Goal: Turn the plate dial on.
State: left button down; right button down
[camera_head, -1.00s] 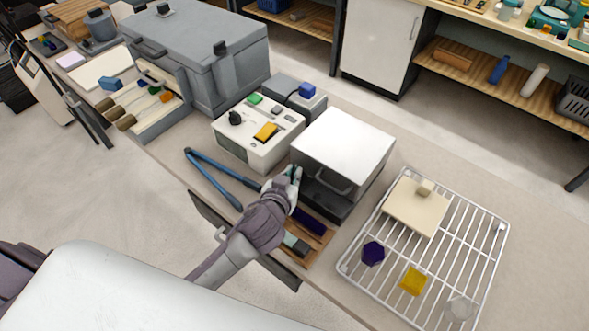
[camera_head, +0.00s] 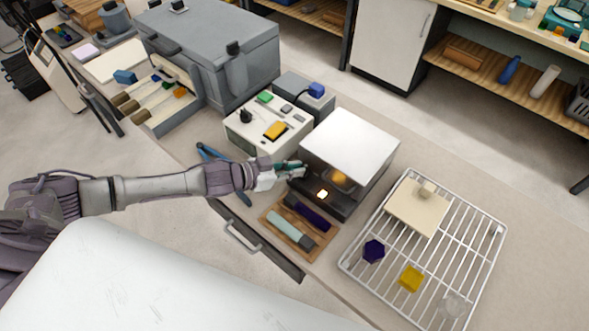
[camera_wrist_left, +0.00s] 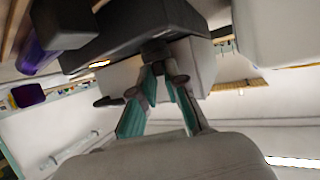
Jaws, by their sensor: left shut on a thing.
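The heater has a white box-shaped top (camera_head: 350,142) and a dark base (camera_head: 350,206) on the bench, in the middle of the head view. A lit orange-white spot (camera_head: 323,194) shows on its dark base, with an orange glow just above. My left gripper (camera_head: 297,168) reaches in from the left to the base's near left end. In the left wrist view its teal-padded fingers (camera_wrist_left: 163,88) are shut on a small dark knob, the dial (camera_wrist_left: 155,48). The dial is hidden in the head view. My right gripper is not in view.
A wooden tray (camera_head: 266,225) with rods lies in front of the heater. A white control box (camera_head: 240,135) and blue-handled tongs (camera_head: 205,152) are to the left. A wire rack (camera_head: 352,266) with a beige block, a purple piece and a yellow piece stands right.

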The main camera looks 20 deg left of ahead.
pick_arm(q)
jog(key=shift+w+a+m+g+h, duration=0.1)
jog(key=shift+w+m+g+h, duration=0.05)
jog(key=shift+m+g+h, duration=0.55)
jog(key=c, duration=1.2)
grip_release()
jog(key=v, duration=1.2)
